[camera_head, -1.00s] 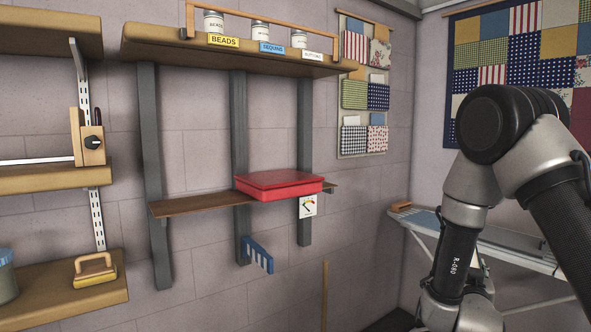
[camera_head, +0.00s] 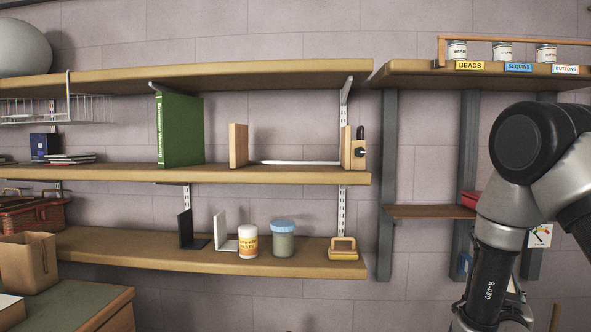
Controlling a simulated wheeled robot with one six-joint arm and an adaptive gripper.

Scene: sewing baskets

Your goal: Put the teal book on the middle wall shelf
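The middle wall shelf (camera_head: 300,175) is a long wooden board across the left and centre of the view. A tall green book (camera_head: 181,130) stands upright on it. To its right is a wooden upright block (camera_head: 238,146), then a thin white bar reaching to a wooden clamp-like piece (camera_head: 354,149) with a black knob. I see no book that is clearly teal. My arm fills the right side, but my gripper is not in view, so I cannot see whether it holds anything.
Dark blue items (camera_head: 44,147) and a red basket (camera_head: 35,213) are at left. A cabinet (camera_head: 85,300) with a paper bag stands at lower left.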

